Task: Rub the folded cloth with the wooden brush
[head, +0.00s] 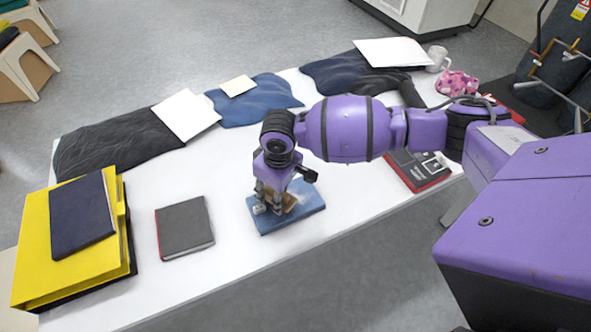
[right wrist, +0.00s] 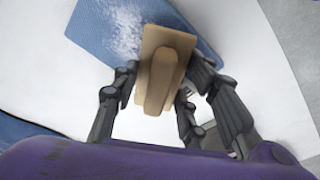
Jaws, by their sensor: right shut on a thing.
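The folded cloth (head: 315,196) is a blue rectangle lying flat on the white table. It also shows in the right wrist view (right wrist: 95,25), with a whitish speckled patch on it. My right gripper (head: 272,208) points down over the cloth and is shut on the wooden brush (right wrist: 165,65). The brush is a tan block with a raised grip, held between the dark fingers (right wrist: 165,80). It is at the cloth, but I cannot tell whether its underside touches it. My left gripper is not in view.
A dark book (head: 184,227) lies left of the cloth, and a yellow binder (head: 35,262) with a navy book (head: 82,215) is farther left. Dark and blue garments (head: 250,105) with white sheets line the far edge. A red-edged box (head: 420,178) and mug (head: 437,58) are right.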

